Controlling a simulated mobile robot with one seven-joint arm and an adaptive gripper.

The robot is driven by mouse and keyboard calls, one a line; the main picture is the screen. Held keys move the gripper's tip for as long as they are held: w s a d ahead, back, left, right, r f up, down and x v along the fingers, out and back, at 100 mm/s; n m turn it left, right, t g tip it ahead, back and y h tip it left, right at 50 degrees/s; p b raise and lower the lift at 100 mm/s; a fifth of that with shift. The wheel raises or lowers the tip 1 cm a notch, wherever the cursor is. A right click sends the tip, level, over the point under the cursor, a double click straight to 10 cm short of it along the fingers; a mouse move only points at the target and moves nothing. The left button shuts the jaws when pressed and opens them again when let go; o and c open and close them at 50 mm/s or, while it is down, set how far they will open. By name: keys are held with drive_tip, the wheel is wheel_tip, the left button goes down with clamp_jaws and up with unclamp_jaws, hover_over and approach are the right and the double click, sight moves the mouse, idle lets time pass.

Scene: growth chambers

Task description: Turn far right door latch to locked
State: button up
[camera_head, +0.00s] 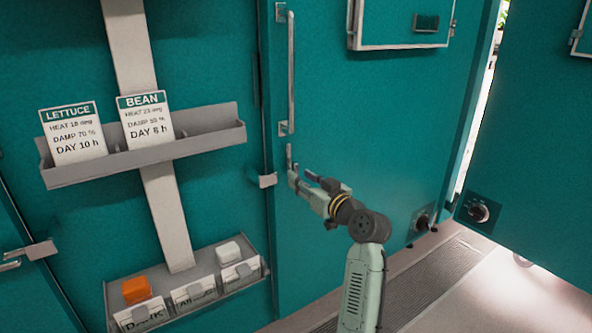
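The teal chamber door (360,120) at centre right has a tall vertical pull handle (291,70). Below the handle, a small grey latch lever (289,154) stands roughly upright near the door's left edge. A grey latch keeper (267,181) sits on the panel edge, left of and a little below the lever. My gripper (302,177) is just below and right of the lever. Its two fingers look spread with a gap between them, and they point left toward the door edge. Its tips hide the lower end of the lever, and I cannot tell whether they touch it.
Left of the door, an upper rack (210,136) holds LETTUCE and BEAN cards. Another latch keeper (42,250) is at far left. A floor grate (435,275) lies below.

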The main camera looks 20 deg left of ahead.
sight(290, 165)
drive_tip(key=shift+p+x, duration=0.3)
drive_tip(key=shift+x, duration=1.8)
drive_tip(key=shift+c, duration=0.3)
clamp_jaws()
